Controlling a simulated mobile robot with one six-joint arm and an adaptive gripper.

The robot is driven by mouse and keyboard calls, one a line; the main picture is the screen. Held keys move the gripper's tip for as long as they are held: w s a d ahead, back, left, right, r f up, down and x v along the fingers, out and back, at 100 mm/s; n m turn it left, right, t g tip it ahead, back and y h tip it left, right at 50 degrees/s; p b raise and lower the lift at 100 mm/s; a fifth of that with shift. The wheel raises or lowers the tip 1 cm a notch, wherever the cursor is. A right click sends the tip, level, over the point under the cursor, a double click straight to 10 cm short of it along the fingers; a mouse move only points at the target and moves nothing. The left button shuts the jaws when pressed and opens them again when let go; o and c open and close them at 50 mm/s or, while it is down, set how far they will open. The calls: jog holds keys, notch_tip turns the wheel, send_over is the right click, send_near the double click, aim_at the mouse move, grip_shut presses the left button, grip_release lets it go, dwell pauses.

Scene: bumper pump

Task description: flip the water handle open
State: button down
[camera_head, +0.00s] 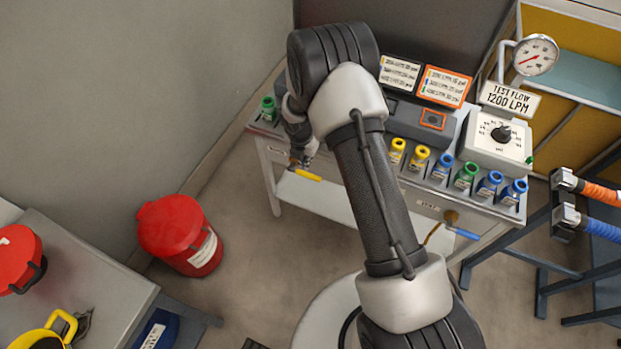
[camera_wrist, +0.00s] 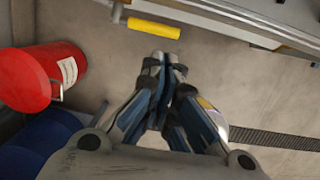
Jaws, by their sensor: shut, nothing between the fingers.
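Two valve handles show on the front of the test bench. A yellow-gripped handle (camera_head: 305,174) sticks out sideways at the left. A blue-gripped handle (camera_head: 466,234) sticks out to the right from a brass valve (camera_head: 451,217) near the right end. The small labels beside them are too small to read surely. My gripper (camera_wrist: 165,62) is shut and empty, its tips pointing towards the yellow handle (camera_wrist: 154,28), with a small gap seen in the wrist view. In the head view my gripper is at the yellow handle's valve, partly hidden by my arm.
The bench (camera_head: 325,200) carries several coloured nozzles, a dial box (camera_head: 500,135) and a gauge (camera_head: 535,54). A red bucket (camera_head: 180,235) stands on the floor at left. Hoses with metal couplings (camera_head: 567,216) lie at right.

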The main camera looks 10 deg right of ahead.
aim_at(310, 177)
jog(key=f+b, duration=0.1)
jog(key=f, duration=0.3)
jog(key=w+d+f+b, duration=0.1)
jog(key=f+b, duration=0.1)
jog(key=f, duration=0.3)
jog(key=w+f+b, duration=0.1)
jog(key=f, duration=0.3)
jog(key=shift+w+d+f, duration=0.1)
jog(key=shift+d+f, duration=0.25)
jog(key=shift+f, duration=0.05)
jog(key=shift+s+d+f+b, duration=0.1)
jog(key=shift+d+f+b, duration=0.05)
jog(key=shift+f+b, duration=0.45)
jog(key=shift+s+d+f+b, duration=0.1)
jog(key=shift+f+b, duration=0.25)
jog(key=shift+f, duration=0.3)
